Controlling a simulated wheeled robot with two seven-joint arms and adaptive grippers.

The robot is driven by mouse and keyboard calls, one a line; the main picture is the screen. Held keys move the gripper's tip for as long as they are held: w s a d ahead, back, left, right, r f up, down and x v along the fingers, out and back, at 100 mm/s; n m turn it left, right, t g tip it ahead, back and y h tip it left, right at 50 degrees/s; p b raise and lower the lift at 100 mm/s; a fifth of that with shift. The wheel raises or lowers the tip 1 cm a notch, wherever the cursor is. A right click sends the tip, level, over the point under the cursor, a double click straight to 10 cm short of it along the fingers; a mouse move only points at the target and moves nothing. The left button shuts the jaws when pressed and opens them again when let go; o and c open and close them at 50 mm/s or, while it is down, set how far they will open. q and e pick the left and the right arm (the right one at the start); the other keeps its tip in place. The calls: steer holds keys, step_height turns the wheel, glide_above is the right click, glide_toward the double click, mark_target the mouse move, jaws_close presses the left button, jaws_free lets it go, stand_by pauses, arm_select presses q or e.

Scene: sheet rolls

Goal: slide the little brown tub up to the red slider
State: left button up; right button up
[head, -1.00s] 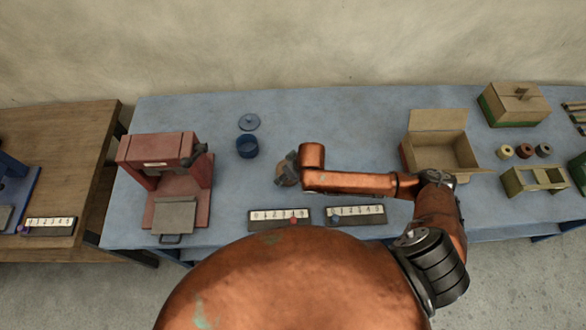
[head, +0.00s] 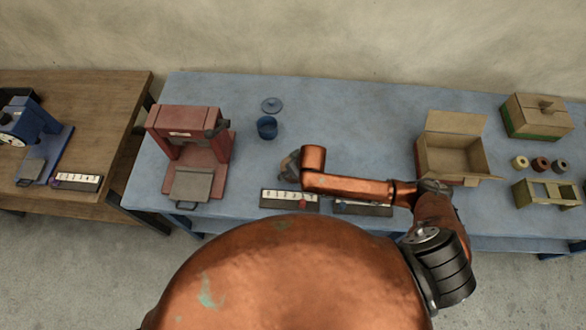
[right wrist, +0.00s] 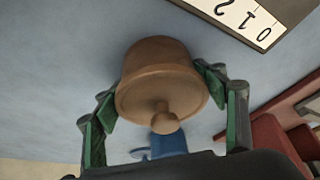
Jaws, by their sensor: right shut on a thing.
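The little brown tub (right wrist: 155,68), with its knobbed lid, is between the green-padded fingers of my right gripper (right wrist: 160,92), which is shut on it. In the head view the tub is mostly hidden behind my right gripper (head: 289,165), on the table just behind the left numbered scale (head: 275,199). The red slider (head: 302,204) sits on the front of that scale, near its right end. The tub is apart from the scale. In the right wrist view a numbered scale (right wrist: 255,20) shows at the upper right. My left gripper is not in view.
A second numbered scale (head: 370,209) is partly hidden under my right forearm. A red press (head: 190,140) stands to the left, a blue cup (head: 267,129) and its lid (head: 271,104) behind. An open cardboard box (head: 455,155) is to the right.

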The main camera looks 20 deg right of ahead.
steer(key=o, duration=1.3)
steer(key=v, duration=1.2)
steer(key=shift+d, duration=0.1)
